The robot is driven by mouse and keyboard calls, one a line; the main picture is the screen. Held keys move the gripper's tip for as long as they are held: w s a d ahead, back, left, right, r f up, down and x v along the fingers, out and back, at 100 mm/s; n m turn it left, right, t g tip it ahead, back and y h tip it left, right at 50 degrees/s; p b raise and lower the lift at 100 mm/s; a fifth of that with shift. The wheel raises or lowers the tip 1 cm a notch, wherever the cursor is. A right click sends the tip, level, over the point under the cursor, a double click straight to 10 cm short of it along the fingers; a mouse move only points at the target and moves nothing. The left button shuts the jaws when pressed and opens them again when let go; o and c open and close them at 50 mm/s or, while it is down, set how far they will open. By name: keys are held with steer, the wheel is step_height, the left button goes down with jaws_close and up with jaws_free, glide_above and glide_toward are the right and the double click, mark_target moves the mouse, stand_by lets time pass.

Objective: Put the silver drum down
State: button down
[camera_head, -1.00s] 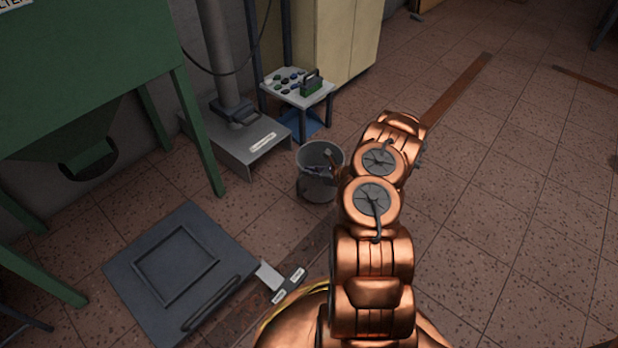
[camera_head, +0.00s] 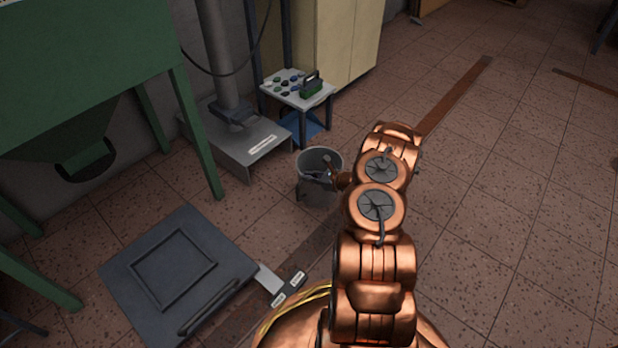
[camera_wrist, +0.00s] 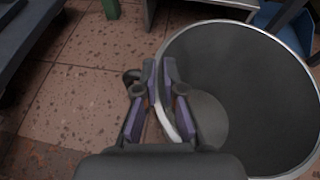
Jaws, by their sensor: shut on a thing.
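The silver drum (camera_head: 322,193) is an open grey metal bucket, upright, in the middle of the head view. It fills the right of the wrist view (camera_wrist: 262,85), its round rim and empty-looking inside showing. My gripper (camera_wrist: 160,70) is shut on the drum's near rim, with the wall between its fingers. In the head view my gripper (camera_head: 318,175) shows small at the drum's mouth, partly hidden by my copper arm. I cannot tell whether the drum's base touches the floor.
A grey metal base with a column (camera_head: 240,140) stands behind left of the drum. A small white-topped table (camera_head: 322,92) stands behind it. A dark floor plate (camera_head: 125,275) lies front left, near green machine legs (camera_head: 198,130). Tiled floor at the right is clear.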

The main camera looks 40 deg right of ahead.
steer(key=shift+f, duration=0.1)
steer(key=c, duration=1.3)
jaws_free()
